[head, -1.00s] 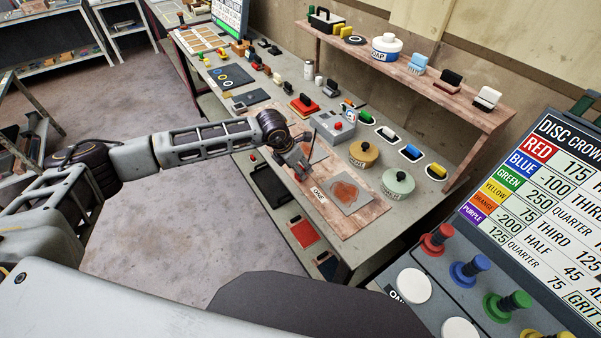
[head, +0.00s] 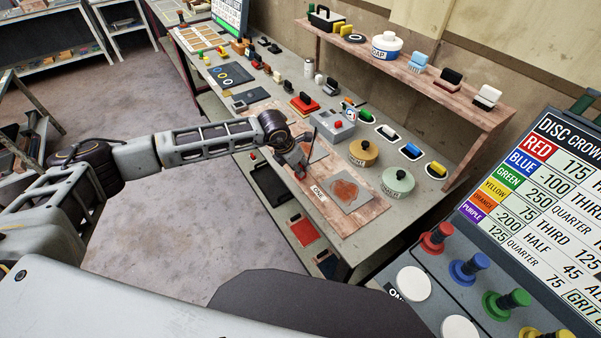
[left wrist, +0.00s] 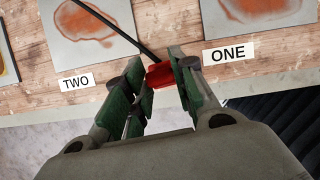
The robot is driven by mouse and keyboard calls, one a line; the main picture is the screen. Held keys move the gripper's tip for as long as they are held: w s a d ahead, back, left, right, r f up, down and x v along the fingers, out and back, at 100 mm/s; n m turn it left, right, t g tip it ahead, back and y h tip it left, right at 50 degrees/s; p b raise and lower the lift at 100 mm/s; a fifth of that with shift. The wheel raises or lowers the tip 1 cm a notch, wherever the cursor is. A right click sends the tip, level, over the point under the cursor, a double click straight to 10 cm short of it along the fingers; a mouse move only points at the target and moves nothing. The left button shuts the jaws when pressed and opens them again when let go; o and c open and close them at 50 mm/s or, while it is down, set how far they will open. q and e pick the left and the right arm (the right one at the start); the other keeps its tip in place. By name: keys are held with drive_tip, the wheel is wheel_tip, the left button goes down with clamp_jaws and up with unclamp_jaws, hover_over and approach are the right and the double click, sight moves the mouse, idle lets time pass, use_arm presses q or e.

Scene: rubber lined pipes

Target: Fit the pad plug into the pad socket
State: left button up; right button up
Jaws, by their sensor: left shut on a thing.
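My left gripper (head: 298,168) is over the front part of the bench, near the plates labelled ONE and TWO. In the left wrist view, the left gripper (left wrist: 157,88) has its green-lined fingers shut on a red plug (left wrist: 159,75). A black cable (left wrist: 115,27) runs from the plug up and to the left. I take this to be the pad plug. Its front end is partly hidden between the fingers. I cannot make out the pad socket for certain. A grey box (head: 333,125) with a red button stands behind the gripper. My right gripper is not in view.
A rust-marked plate (head: 347,193) lies by the ONE label (head: 319,194). Lidded pots, including a tan one (head: 363,152) and a pale green one (head: 397,181), stand to the right. A raised wooden shelf (head: 440,88) is behind. Open floor lies left of the bench.

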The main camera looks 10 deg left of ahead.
use_arm(q)
drive_tip(key=shift+r, duration=0.15)
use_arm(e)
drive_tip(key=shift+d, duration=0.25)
use_arm(q)
drive_tip(key=shift+r, duration=0.55)
wheel_tip(320, 180, up, 7)
drive_tip(key=shift+f+b, duration=0.1)
drive_tip(key=shift+b, duration=0.75)
drive_tip(key=shift+r, duration=0.9)
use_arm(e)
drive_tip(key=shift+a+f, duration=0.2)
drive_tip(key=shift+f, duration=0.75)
use_arm(q)
drive_tip(key=shift+w, duration=0.15)
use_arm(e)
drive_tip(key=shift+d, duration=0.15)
